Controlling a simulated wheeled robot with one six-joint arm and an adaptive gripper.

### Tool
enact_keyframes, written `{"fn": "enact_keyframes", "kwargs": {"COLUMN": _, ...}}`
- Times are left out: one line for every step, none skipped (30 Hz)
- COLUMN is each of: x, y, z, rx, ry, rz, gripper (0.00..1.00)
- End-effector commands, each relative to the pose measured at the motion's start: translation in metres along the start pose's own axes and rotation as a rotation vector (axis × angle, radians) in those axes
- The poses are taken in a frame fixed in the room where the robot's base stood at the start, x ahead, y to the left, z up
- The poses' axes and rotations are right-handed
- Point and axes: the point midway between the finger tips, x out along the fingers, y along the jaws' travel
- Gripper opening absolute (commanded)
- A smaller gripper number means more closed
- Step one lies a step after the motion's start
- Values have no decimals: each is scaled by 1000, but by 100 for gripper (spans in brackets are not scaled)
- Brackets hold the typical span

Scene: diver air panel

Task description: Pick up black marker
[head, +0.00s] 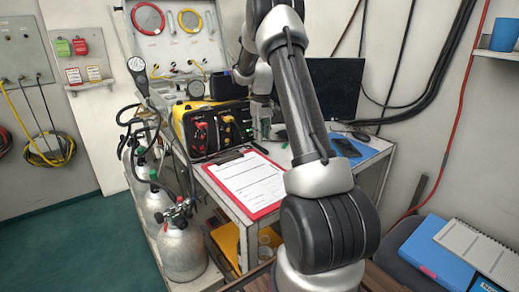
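I cannot make out a black marker with certainty. A small dark strip (260,148) lies on the white table (212,184) just above the clipboard, too small to identify. My gripper (262,130) is over the back of the table, to the right of the yellow and black air panel (212,128). It is small and partly hidden by my own arm, and its finger opening is not clear. I see nothing plainly held in it.
A red clipboard (246,182) with a white form lies at the table's front. A monitor (334,86) stands behind; a dark tablet (346,147) rests on a blue folder at right. Gas cylinders (183,250) stand at left. Blue and white binders (445,250) lie at lower right.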

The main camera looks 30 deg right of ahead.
Motion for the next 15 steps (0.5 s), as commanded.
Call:
{"fn": "enact_keyframes", "kwargs": {"x": 5, "y": 0, "z": 0, "rx": 0, "ry": -1, "rz": 0, "gripper": 23}}
{"fn": "enact_keyframes", "kwargs": {"x": 7, "y": 0, "z": 0, "rx": 0, "ry": -1, "rz": 0, "gripper": 23}}
{"fn": "enact_keyframes", "kwargs": {"x": 11, "y": -1, "z": 0, "rx": 0, "ry": -1, "rz": 0, "gripper": 23}}
{"fn": "enact_keyframes", "kwargs": {"x": 15, "y": -1, "z": 0, "rx": 0, "ry": -2, "rz": -1, "gripper": 23}}
{"fn": "enact_keyframes", "kwargs": {"x": 19, "y": -1, "z": 0, "rx": 0, "ry": -2, "rz": -1, "gripper": 23}}
{"fn": "enact_keyframes", "kwargs": {"x": 26, "y": -2, "z": 0, "rx": 0, "ry": -3, "rz": -1, "gripper": 23}}
{"fn": "enact_keyframes", "kwargs": {"x": 31, "y": -2, "z": 0, "rx": 0, "ry": -4, "rz": -1, "gripper": 23}}
{"fn": "enact_keyframes", "kwargs": {"x": 36, "y": -2, "z": 0, "rx": 1, "ry": -3, "rz": -1, "gripper": 23}}
{"fn": "enact_keyframes", "kwargs": {"x": 43, "y": -2, "z": 0, "rx": 1, "ry": -3, "rz": -1, "gripper": 23}}
{"fn": "enact_keyframes", "kwargs": {"x": 47, "y": -2, "z": 0, "rx": 1, "ry": -3, "rz": -1, "gripper": 23}}
{"fn": "enact_keyframes", "kwargs": {"x": 50, "y": -2, "z": 0, "rx": 1, "ry": -2, "rz": -1, "gripper": 23}}
{"fn": "enact_keyframes", "kwargs": {"x": 53, "y": -2, "z": 0, "rx": 1, "ry": -1, "rz": 0, "gripper": 23}}
{"fn": "enact_keyframes", "kwargs": {"x": 54, "y": -2, "z": 0, "rx": 1, "ry": -1, "rz": 0, "gripper": 23}}
{"fn": "enact_keyframes", "kwargs": {"x": 55, "y": -2, "z": 0, "rx": 1, "ry": -1, "rz": 0, "gripper": 23}}
{"fn": "enact_keyframes", "kwargs": {"x": 55, "y": -2, "z": 0, "rx": 1, "ry": -1, "rz": -1, "gripper": 23}}
